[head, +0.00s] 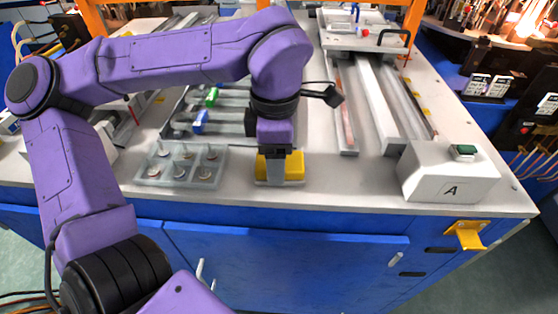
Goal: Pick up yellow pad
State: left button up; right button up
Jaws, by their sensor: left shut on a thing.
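The yellow pad (293,166) sits near the front edge of the white worktop, at the middle of the head view. My left gripper (280,163) points straight down at it from above and is shut on it. The gripper body hides part of the pad's middle, and the fingers are hard to make out. A pale base shows under the pad, and I cannot tell whether the pad touches it. My right gripper is not in view.
A clear tray (207,182) with several small round pieces stands left of the pad. Metal rails (385,105) run behind. The worktop between pad and box is clear.

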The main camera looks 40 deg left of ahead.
pick_arm(q)
notch_tip(320, 180, up, 3)
jog(key=shift+f, duration=0.1)
jog(key=w+d+r, duration=0.4)
jog(key=d+r, duration=0.6)
jog(key=d, duration=0.3)
jog(key=shift+w+d, duration=0.2)
